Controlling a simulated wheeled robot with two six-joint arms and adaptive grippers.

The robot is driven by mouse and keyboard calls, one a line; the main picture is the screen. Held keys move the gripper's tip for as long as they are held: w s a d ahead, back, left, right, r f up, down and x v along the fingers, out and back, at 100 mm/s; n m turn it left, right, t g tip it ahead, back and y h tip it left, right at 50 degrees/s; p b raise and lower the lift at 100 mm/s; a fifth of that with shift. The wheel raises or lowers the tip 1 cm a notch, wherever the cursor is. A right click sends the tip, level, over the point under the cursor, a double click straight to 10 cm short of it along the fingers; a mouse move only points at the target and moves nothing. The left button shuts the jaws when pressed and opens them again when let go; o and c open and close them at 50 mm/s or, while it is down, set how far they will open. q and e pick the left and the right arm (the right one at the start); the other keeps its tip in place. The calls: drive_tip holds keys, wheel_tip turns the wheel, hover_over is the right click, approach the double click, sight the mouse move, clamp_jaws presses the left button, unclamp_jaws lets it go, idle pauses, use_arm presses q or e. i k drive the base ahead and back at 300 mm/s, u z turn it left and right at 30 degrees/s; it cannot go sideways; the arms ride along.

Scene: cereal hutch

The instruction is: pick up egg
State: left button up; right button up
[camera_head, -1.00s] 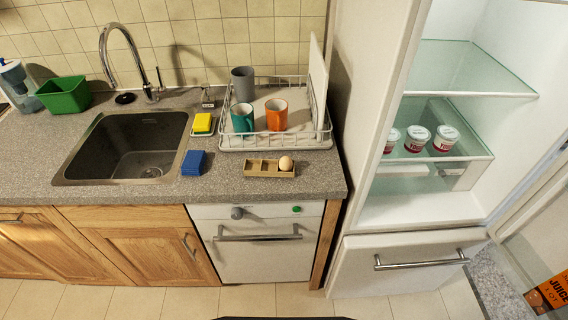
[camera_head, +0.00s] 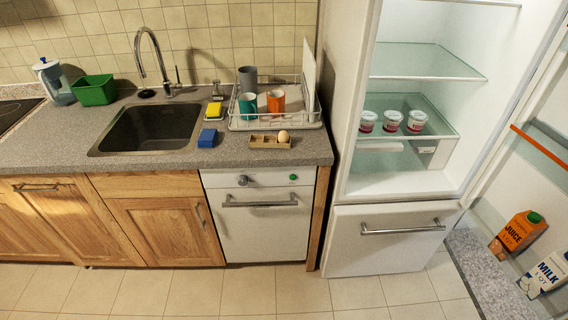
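A light brown egg (camera_head: 284,136) stands in the right end of a small wooden egg holder (camera_head: 257,141). The holder lies near the front edge of the grey counter (camera_head: 228,158), above the white dishwasher, and its other hollows look empty. Neither of my grippers shows in the head view, so nothing of mine is near the egg.
A dish rack (camera_head: 310,124) with cups stands behind the egg holder. A blue sponge (camera_head: 208,138) and the sink (camera_head: 150,128) are to its left. The open fridge (camera_head: 350,160) stands close on the right, with yogurt cups and door cartons. The tiled floor in front is clear.

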sight(283, 137)
drive_tip(key=z, duration=0.4)
drive_tip(key=k, duration=0.2)
drive_tip(key=u, duration=1.75)
drive_tip(key=i, duration=1.55)
drive_tip(key=z, duration=0.55)
